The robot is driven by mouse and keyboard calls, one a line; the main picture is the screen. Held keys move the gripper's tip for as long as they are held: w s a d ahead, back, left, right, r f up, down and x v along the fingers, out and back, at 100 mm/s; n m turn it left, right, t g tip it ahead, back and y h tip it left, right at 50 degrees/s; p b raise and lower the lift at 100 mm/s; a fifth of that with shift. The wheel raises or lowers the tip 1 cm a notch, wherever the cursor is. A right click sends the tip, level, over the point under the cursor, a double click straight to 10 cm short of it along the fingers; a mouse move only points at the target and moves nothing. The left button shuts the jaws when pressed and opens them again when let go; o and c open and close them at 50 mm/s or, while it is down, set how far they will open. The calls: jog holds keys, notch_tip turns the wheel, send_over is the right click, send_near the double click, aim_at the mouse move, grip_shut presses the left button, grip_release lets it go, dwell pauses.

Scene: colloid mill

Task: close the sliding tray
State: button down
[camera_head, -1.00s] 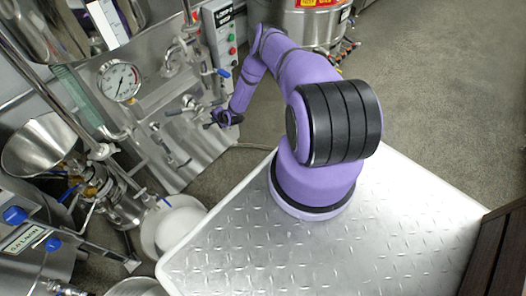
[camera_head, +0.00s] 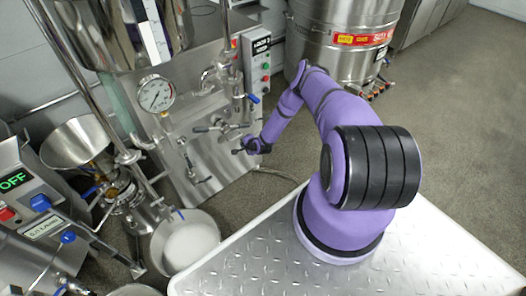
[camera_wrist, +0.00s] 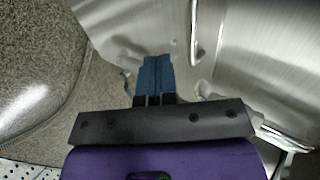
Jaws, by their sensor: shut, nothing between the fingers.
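I cannot pick out the sliding tray with certainty in either view. My gripper (camera_head: 240,150) is small in the head view, low in front of the steel machine panel (camera_head: 225,150) and close to its lever valves. In the wrist view its blue fingers (camera_wrist: 157,62) are together with nothing between them. Bright curved steel surfaces fill the right of the wrist view beyond the fingertips. Whether the fingers touch the metal cannot be told.
A pressure gauge (camera_head: 156,94) is on the panel, with a button box (camera_head: 258,60) at its right. A steel funnel (camera_head: 77,140) and a white-filled bowl (camera_head: 185,245) stand at left. A large steel vessel (camera_head: 335,50) stands behind. Floor at right is clear.

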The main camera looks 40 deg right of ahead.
jog(key=v, duration=1)
jog(key=shift+s, duration=0.2)
